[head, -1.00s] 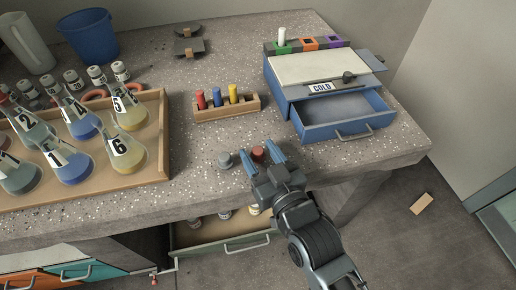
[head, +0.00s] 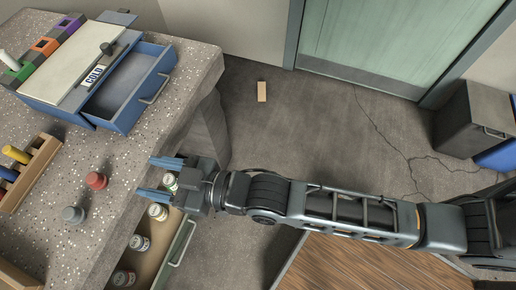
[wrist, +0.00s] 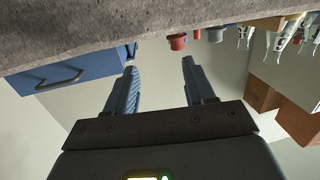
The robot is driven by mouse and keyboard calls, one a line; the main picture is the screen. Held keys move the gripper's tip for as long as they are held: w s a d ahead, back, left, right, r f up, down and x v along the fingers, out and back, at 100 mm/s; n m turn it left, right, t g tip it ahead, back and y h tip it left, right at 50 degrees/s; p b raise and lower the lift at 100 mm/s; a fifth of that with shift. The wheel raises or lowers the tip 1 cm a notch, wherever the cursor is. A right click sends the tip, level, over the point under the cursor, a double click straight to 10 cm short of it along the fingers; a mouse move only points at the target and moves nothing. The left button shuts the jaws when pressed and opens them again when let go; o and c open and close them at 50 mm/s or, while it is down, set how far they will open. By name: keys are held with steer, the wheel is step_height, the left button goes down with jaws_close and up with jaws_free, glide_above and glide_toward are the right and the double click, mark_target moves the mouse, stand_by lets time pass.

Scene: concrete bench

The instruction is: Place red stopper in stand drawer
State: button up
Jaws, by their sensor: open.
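The red stopper (head: 96,180) stands on the bench beside a grey stopper (head: 73,214). Both also show in the wrist view, the red one (wrist: 177,40) beyond the fingertips. The blue stand (head: 62,92) has a pale top and its drawer (head: 122,92), labelled COLD, is pulled open; its inside looks empty. My gripper (head: 147,177) is open and empty at the bench's front edge, to the right of the red stopper and apart from it. The drawer front shows at the left of the wrist view (wrist: 70,78).
A wooden rack (head: 30,172) with coloured pegs stands left of the stoppers. An open lower drawer (head: 145,240) with several jars lies below the bench edge, under my gripper. The bench (head: 120,150) is clear between red stopper and stand.

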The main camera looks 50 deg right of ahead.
steer(key=s+d+r+m+h, duration=0.2)
steer(key=s+d, duration=0.5)
steer(key=s, duration=0.6)
steer(key=s+d+r+m+h, duration=0.2)
steer(key=s+d+r+h, duration=0.2)
steer(key=s+d, duration=0.4)
steer(key=s+r, duration=0.1)
steer(key=s, duration=0.4)
steer(key=shift+s+r+m+g+h, duration=0.15)
steer(key=shift+s+m+g+h, duration=0.05)
steer(key=shift+m+g+h, duration=0.2)
steer(key=shift+o, duration=0.2)
steer(key=shift+s+d+r, duration=0.1)
steer(key=shift+s+r, duration=0.2)
steer(key=shift+s, duration=0.05)
